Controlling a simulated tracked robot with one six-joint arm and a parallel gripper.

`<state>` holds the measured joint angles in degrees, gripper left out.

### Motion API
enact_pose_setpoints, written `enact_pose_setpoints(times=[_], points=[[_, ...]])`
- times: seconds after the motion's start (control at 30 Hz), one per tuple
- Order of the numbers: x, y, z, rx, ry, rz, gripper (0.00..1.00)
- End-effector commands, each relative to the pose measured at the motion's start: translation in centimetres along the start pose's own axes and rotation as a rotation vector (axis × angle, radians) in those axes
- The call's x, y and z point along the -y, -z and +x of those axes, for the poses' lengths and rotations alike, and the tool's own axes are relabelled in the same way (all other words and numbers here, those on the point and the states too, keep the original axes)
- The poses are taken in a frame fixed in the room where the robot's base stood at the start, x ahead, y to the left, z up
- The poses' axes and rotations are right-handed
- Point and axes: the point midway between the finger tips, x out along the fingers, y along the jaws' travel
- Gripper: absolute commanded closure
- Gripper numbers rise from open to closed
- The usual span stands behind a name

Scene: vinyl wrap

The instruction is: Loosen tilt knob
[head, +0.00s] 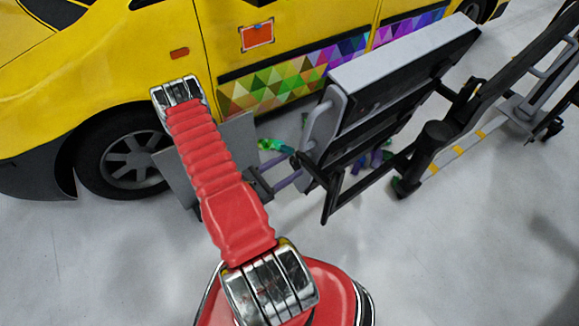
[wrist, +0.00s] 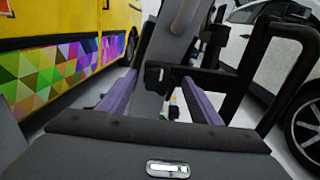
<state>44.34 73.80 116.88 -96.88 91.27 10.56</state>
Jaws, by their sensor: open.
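A wheeled stand has a black tubular frame (head: 365,185) and a tilted grey panel (head: 400,60). A dark round part (head: 437,133) sits at a frame joint; I cannot tell whether it is the tilt knob. My gripper (wrist: 159,78) is open, its two purple fingers spread apart with nothing held between them. In the wrist view a grey upright (wrist: 172,45) and a dark bracket (wrist: 205,78) of the stand lie just ahead, by the fingertips. In the head view my gripper (head: 290,180) is partly hidden beside the stand's near left side.
A yellow van (head: 110,70) with a colourful triangle-pattern wrap (head: 265,88) stands close behind the stand. Green and purple items (head: 275,146) lie on the floor by it. A white car (wrist: 240,40) is at right in the wrist view. The light floor in front is clear.

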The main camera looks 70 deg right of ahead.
Motion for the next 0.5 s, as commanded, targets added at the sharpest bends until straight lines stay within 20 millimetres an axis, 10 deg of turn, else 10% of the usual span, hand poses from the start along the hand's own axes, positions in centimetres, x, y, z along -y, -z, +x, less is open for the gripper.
enact_pose_setpoints(times=[0.5], points=[[-0.02, -0.02, 1.25, 0.000, -0.001, 0.001, 0.42]])
